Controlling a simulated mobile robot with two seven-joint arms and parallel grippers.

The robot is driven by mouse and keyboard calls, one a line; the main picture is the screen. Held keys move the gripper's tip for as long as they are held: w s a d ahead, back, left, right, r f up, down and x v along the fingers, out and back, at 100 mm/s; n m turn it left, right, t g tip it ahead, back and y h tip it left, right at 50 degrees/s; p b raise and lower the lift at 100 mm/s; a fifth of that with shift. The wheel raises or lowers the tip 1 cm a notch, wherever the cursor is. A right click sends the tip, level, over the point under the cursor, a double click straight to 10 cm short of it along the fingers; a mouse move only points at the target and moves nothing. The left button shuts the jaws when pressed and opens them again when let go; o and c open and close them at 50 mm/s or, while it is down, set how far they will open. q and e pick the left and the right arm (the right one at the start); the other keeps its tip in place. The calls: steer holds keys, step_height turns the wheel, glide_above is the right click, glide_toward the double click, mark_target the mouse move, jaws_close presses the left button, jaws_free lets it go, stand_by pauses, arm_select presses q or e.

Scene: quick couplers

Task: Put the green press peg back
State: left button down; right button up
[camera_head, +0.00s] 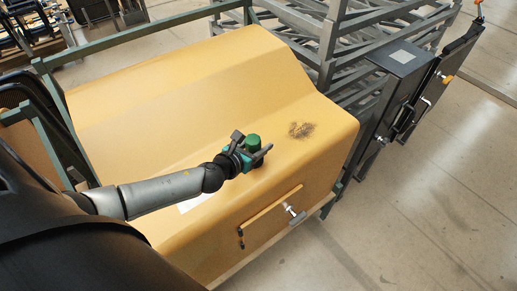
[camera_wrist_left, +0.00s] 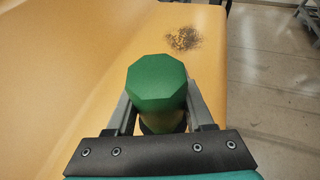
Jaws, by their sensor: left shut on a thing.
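The green press peg (camera_head: 253,142) has an eight-sided green head. It also shows large in the middle of the left wrist view (camera_wrist_left: 158,88), with a dark lower part beneath the head. My left gripper (camera_head: 258,153) is shut on the peg, with one finger on each side of it. The peg is over the yellow machine cover (camera_head: 190,90); I cannot tell whether its lower end touches the cover. My right gripper is not in view.
A dark scorched patch (camera_head: 301,130) marks the cover right of the peg. A panel with a silver handle (camera_head: 293,211) is on the cover's front. A dark cabinet (camera_head: 397,90) and grey metal racks (camera_head: 335,45) stand at the right. The floor (camera_head: 440,200) there is clear.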

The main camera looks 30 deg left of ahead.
arm_select(q)
steer(key=shift+f, duration=0.25)
steer(key=shift+f, duration=0.15)
steer(key=shift+c, duration=1.4)
jaws_free()
steer(key=shift+f+b, duration=0.15)
steer(key=shift+b, duration=0.2)
steer(key=p+v, duration=0.2)
steer(key=v, duration=1.3)
steer(key=shift+r, duration=0.4)
